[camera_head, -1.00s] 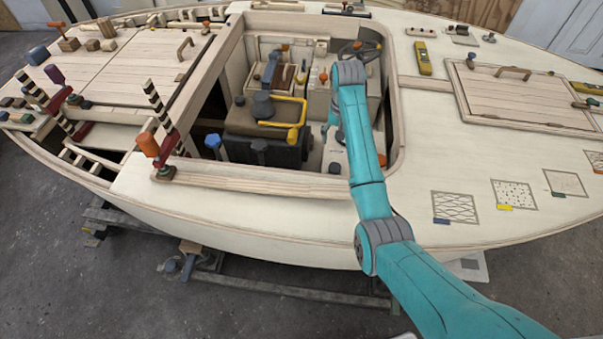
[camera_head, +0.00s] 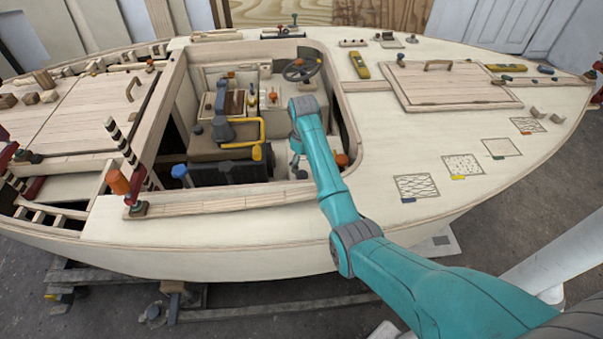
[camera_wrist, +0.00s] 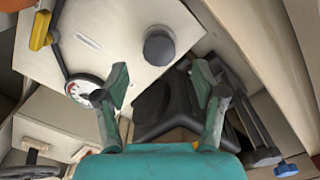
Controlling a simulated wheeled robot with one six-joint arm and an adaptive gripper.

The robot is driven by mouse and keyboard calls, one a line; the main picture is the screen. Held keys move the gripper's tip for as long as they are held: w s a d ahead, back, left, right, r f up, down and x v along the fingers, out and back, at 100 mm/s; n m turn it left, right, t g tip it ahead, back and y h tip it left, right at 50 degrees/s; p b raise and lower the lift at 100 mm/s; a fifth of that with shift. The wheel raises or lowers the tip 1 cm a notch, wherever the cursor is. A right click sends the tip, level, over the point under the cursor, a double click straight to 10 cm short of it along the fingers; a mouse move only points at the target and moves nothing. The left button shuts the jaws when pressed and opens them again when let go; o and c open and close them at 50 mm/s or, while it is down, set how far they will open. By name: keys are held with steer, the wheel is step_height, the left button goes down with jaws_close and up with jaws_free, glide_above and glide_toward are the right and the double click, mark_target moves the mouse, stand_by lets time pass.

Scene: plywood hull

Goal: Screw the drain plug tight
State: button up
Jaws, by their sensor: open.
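In the wrist view a dark grey round knob (camera_wrist: 160,47) stands on a white panel (camera_wrist: 115,30); it looks like the drain plug, but I cannot be sure. My gripper (camera_wrist: 161,80) is open, with its two teal fingers spread wide and nothing between them. The knob lies beyond the fingertips, centred between them in the picture and not touched. In the head view my gripper (camera_head: 298,158) hangs inside the cockpit opening. I cannot pick out the knob there; my arm covers part of the cockpit floor.
A round gauge (camera_wrist: 83,92) and a yellow-handled lever (camera_wrist: 41,30) are left of the knob. A black engine-like block (camera_head: 225,172) with a yellow rail (camera_head: 262,132) sits left of my gripper. The wooden cockpit coaming (camera_head: 225,203) runs along the near side.

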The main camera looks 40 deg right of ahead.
mark_target(303, 175)
steer(key=shift+f, duration=2.6)
steer(key=c, duration=1.1)
